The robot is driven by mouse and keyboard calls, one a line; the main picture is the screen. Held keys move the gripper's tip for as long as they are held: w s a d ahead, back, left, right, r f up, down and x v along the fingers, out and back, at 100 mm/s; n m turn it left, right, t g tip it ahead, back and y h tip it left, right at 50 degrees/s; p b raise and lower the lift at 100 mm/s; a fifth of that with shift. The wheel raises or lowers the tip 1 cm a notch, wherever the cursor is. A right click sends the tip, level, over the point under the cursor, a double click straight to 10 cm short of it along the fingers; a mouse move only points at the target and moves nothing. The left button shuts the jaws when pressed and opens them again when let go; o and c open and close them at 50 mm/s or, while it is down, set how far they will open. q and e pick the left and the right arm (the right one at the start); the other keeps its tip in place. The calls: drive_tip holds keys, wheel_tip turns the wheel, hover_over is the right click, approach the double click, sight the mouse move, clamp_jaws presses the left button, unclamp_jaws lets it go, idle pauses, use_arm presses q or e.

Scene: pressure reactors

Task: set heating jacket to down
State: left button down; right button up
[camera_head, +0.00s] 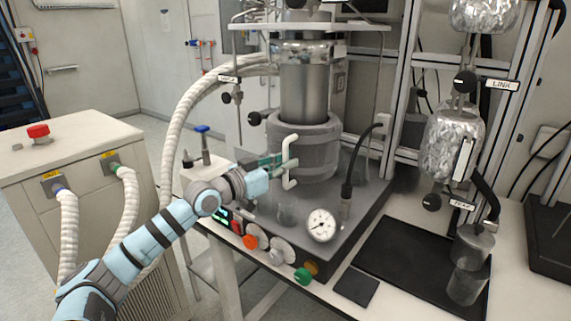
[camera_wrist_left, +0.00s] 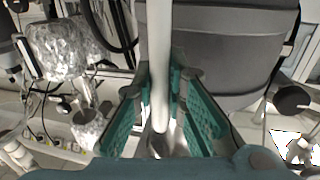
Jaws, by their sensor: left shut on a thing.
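The heating jacket (camera_head: 312,150) is a thick grey cylinder around the lower part of the steel reactor vessel (camera_head: 305,85). It also shows large in the left wrist view (camera_wrist_left: 222,60). A white bent handle (camera_head: 290,181) stands out at its left side and runs upright between my fingers in the left wrist view (camera_wrist_left: 159,50). My left gripper (camera_head: 281,165), with teal fingers (camera_wrist_left: 163,110), is shut on this handle. The fingers hide part of the handle. My right gripper is not in view.
A pressure gauge (camera_head: 322,225) and several coloured knobs line the front of the grey reactor base (camera_head: 350,212). A ribbed white hose (camera_head: 183,120) curves behind my left arm. A black tray (camera_head: 415,268) and foil-wrapped vessels (camera_head: 450,147) are at the right. A cabinet (camera_head: 75,155) stands left.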

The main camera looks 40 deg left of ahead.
sight(286, 140)
use_arm(q)
drive_tip(key=shift+f, duration=0.4)
drive_tip(key=c, duration=1.6)
unclamp_jaws()
drive_tip(key=shift+r, duration=0.1)
wheel_tip(286, 140, up, 10)
drive_tip(key=shift+r, duration=0.1)
